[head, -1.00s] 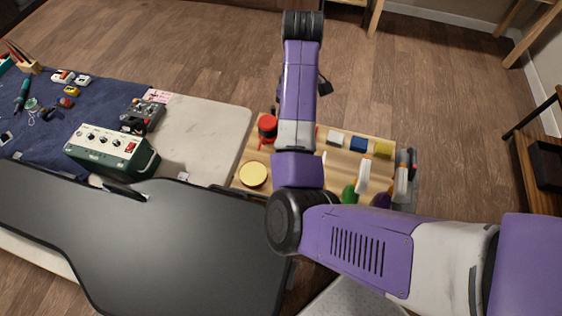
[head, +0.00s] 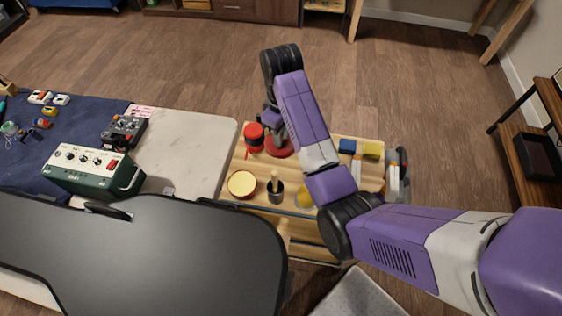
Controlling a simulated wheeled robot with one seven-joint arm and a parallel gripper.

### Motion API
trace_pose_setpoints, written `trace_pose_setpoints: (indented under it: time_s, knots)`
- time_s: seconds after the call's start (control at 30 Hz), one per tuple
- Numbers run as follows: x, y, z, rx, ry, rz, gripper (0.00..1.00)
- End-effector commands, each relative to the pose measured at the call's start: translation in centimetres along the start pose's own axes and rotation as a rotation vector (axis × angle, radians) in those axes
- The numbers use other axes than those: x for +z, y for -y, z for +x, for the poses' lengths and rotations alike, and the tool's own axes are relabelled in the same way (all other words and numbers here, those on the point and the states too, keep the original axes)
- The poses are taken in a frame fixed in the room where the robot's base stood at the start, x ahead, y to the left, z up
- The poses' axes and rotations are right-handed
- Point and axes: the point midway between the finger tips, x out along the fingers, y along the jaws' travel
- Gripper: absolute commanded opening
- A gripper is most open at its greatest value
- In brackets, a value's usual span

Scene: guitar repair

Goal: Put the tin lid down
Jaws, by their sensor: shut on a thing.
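The tin lid looks like a flat red disc (head: 280,148) in the head view, at the far part of the wooden cart top. My gripper (head: 272,130) is above it, shut on it, though the arm partly hides the fingers. I cannot tell whether the lid touches the wood. The open tin (head: 242,184), round with pale yellow contents, stands on the near left of the cart top, apart from the lid.
A red container (head: 254,137) stands close left of the lid. A dark pot with a brush (head: 275,192), a blue block (head: 347,146) and a yellow block (head: 371,150) are also on the cart top (head: 243,160). A workbench (head: 185,150) adjoins it on the left.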

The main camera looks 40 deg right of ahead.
Motion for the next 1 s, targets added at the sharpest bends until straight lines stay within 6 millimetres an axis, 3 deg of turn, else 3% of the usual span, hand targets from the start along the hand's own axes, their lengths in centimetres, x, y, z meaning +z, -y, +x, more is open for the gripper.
trace_pose_setpoints:
  time_s: [0.03,0.4,0.57,0.8,1.0]
  knots:
    - [0.0,0.1,2.0,-0.001,0.002,-0.001,0.00]
    - [0.0,0.1,8.2,-0.002,0.002,-0.002,0.00]
    - [0.0,0.1,9.3,-0.001,0.001,-0.001,0.00]
    - [0.0,0.1,12.3,-0.001,0.001,-0.002,0.00]
    - [-0.1,0.0,12.9,0.001,-0.001,-0.002,0.00]
